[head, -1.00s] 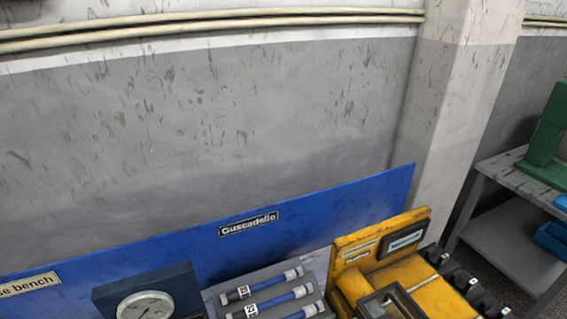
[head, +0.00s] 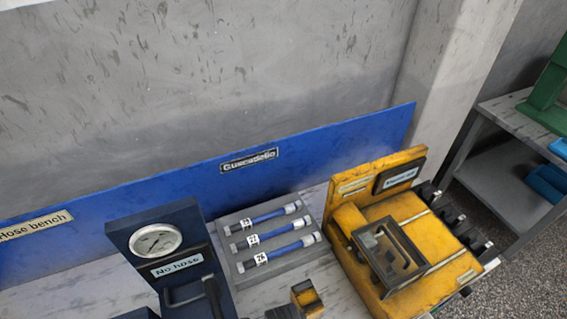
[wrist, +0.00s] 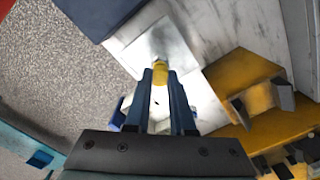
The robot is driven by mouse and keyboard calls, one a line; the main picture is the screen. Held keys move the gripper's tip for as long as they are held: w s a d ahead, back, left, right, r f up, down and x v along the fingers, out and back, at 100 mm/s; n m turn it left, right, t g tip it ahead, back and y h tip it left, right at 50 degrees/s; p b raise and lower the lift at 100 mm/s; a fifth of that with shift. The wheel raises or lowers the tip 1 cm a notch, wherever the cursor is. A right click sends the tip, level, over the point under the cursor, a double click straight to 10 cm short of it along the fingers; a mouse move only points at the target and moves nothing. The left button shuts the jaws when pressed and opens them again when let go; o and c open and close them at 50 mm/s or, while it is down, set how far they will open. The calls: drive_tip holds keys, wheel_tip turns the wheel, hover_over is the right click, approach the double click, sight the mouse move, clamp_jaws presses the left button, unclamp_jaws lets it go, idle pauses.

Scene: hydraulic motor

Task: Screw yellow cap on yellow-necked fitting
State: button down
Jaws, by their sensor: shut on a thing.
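My gripper (wrist: 160,75) shows in the wrist view, its two blue fingers close together and shut on a small yellow piece, which looks like the yellow cap (wrist: 160,67). The fingers hide part of it. Beyond the cap lies a pale, whitish flat surface (wrist: 190,35); I cannot tell how far off it is. I cannot make out the yellow-necked fitting for certain in either view. My gripper is not clearly visible in the head view.
In the head view, a grey rack (head: 238,272) holds blue hoses (head: 267,238). A dark blue gauge stand (head: 187,238) reads "No hose". A yellow machine (head: 440,265) stands right, with a small yellow-and-black block (head: 307,297) in front. A blue board (head: 310,155) runs behind.

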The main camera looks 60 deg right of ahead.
drive_tip(key=m, duration=0.3)
drive_tip(key=shift+s+f, duration=0.1)
drive_tip(key=shift+s, duration=0.05)
drive_tip(key=shift+m+p, duration=0.3)
drive_tip(key=shift+p, duration=0.05)
drive_tip(key=c, duration=1.2)
unclamp_jaws()
drive_tip(key=shift+m, duration=0.5)
drive_tip(key=o, duration=0.4)
drive_tip(key=shift+w+r, duration=0.2)
drive_tip(key=shift+r, duration=0.05)
drive_tip(key=shift+p, duration=0.3)
